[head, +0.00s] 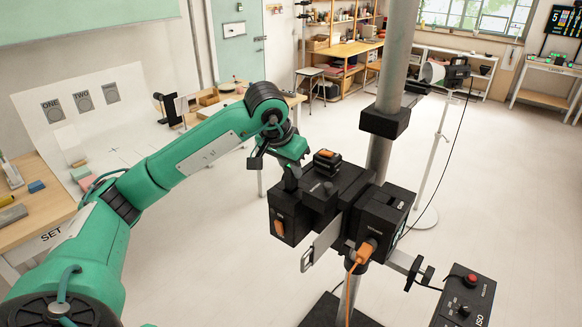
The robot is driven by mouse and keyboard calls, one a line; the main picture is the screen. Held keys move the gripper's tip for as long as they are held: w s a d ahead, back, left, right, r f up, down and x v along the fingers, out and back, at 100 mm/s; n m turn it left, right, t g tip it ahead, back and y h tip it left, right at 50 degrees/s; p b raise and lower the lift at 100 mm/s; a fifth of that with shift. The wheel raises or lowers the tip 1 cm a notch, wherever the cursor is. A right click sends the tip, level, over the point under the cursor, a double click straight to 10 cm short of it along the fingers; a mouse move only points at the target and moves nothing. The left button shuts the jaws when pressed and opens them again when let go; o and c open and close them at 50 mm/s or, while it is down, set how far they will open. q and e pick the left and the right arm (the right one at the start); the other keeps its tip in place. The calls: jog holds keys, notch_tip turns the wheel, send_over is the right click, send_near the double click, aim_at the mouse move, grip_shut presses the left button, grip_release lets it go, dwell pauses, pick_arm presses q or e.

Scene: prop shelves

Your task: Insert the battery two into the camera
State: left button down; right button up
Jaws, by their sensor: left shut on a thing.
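The black camera (370,218) is mounted on a grey pole in the middle of the head view. A small black block with orange marks (326,160), battery-like, sits on its top. An orange-marked part (280,228) shows on its left block. My left gripper (291,183) points down at the top of that left block, just left of the battery-like block. It is shut on a dark thing, mostly hidden by the fingers and the black body behind; I cannot read a number on it. My right gripper is not in view.
An orange plug and cable (366,252) hang from the camera's front. A metal plate (320,246) and a side bracket (418,272) stick out. A control box (464,300) stands lower right. A board (85,115) marked ONE and TWO stands on the left table. The floor between is clear.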

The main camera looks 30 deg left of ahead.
aim_at(287, 173)
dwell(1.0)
pick_arm(q)
jog(key=shift+b, duration=0.45)
dwell(0.3)
jog(key=shift+f+b, duration=0.45)
jog(key=shift+b, duration=0.1)
dwell(0.8)
jog(key=shift+f, duration=0.3)
dwell(0.7)
jog(key=shift+f+b, duration=1.15)
jog(key=shift+b, duration=0.25)
dwell(1.1)
